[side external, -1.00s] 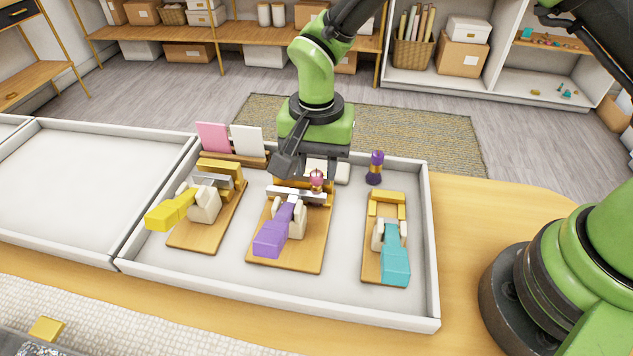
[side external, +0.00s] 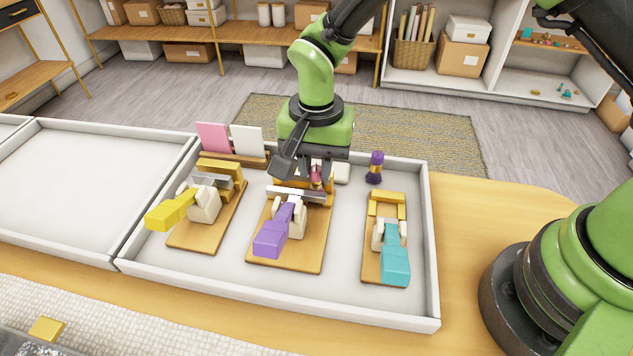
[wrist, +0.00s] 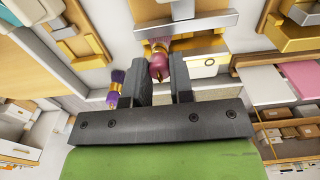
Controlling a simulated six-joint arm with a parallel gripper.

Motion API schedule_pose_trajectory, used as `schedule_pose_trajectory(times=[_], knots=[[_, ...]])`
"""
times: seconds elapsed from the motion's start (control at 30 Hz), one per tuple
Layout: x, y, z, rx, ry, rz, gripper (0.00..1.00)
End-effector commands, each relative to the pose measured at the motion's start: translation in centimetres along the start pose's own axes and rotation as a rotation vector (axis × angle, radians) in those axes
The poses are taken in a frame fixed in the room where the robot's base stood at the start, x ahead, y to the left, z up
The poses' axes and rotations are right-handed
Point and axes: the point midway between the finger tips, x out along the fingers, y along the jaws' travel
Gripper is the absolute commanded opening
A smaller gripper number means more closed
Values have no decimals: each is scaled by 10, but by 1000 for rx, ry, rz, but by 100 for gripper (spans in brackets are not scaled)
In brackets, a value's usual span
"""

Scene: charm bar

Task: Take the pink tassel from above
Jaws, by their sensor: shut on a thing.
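The pink tassel (wrist: 158,66) has a rounded pink head, a gold band and a pink skirt; in the side view it (side external: 316,177) is upright at the back of the middle press. My gripper (wrist: 162,75) is shut on the pink tassel, a dark finger on each side of its head. In the side view my gripper (side external: 306,168) comes down from above, behind the middle press. The middle press has a purple handle (side external: 273,232), a wooden base and a silver bar. The bar and my fingers partly hide the tassel there.
A purple tassel (side external: 375,167) stands to the right of my gripper. A press with a yellow handle (side external: 170,212) is on the left, one with a teal handle (side external: 395,262) on the right. Pink and white cards (side external: 213,137) stand at the back left. The white tray wall (side external: 433,240) surrounds them.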

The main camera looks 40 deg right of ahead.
Motion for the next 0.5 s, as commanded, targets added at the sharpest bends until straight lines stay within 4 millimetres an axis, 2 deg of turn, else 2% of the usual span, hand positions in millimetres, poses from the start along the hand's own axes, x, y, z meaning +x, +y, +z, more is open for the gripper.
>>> schedule_pose_trajectory(times=[0.5], knots=[[-34, 0, 0, 0, 0, -1, 2]])
